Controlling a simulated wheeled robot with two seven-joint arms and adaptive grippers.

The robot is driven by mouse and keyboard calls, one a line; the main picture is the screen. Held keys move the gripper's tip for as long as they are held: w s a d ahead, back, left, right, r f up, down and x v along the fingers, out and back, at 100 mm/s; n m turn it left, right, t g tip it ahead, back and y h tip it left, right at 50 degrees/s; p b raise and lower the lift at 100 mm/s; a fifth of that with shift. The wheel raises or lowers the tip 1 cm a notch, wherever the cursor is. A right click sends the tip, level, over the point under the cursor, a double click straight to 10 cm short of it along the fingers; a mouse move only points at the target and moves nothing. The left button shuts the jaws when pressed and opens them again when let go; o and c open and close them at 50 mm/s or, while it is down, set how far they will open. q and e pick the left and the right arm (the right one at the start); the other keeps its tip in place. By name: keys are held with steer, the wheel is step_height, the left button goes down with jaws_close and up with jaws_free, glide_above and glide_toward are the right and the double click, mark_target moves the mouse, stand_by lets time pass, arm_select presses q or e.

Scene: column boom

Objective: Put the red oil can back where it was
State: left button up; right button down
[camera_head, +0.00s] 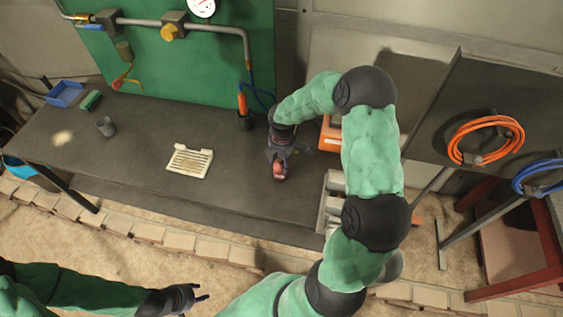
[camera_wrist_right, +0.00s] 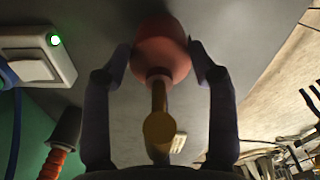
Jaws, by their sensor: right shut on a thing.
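The red oil can (camera_head: 279,172) is in my right gripper (camera_head: 280,158), over the right part of the dark bench. In the right wrist view the can's rounded red body (camera_wrist_right: 162,48) sits between the two fingertips of my right gripper (camera_wrist_right: 161,58), which touch it from both sides. Its brass spout (camera_wrist_right: 158,130) points toward the wrist camera. I cannot tell whether the can's base touches the bench. My left gripper (camera_head: 198,293) is open and empty, low in the head view, in front of the bench.
An orange-handled tool (camera_head: 242,103) stands in a dark holder behind my right gripper. An orange box (camera_head: 329,133) and grey containers (camera_head: 331,202) are at the right. Bench between tray and can is clear.

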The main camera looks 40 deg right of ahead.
steer(key=shift+f, duration=0.15)
steer(key=shift+c, duration=1.8)
jaws_free()
steer(key=shift+f, duration=0.1)
steer(key=shift+r, duration=0.25)
step_height(320, 180, up, 12)
steer(key=shift+s+f+p, duration=0.1)
steer(key=shift+s+p, duration=0.05)
steer(key=shift+p, duration=0.65)
